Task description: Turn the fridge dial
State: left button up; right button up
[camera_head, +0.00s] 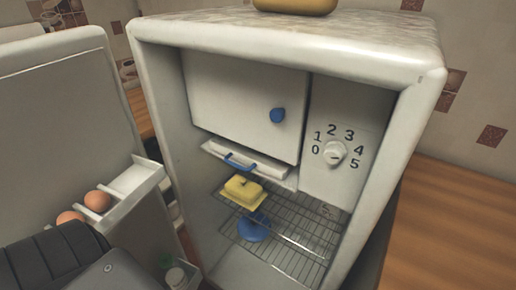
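The fridge dial (334,153) is a small round white knob on a white panel inside the open fridge (150,95), right of the inner compartment door. The numbers 0 to 5 are printed in an arc from its left over the top to its lower right. A short dark mark shows on the knob, but I cannot tell which number it points to. Nothing touches the dial. A dark ribbed part and a grey part, likely of my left arm, fill the lower left corner. No fingertips of either gripper are in view.
The fridge door (65,130) stands open at the left, with eggs (97,201) in its shelf.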

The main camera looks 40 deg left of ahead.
aim_at(334, 152)
jog(key=z, duration=0.05)
jog(key=k, duration=1.2)
jog(key=u, duration=0.65)
jog(key=i, duration=0.45)
jog(key=z, duration=0.05)
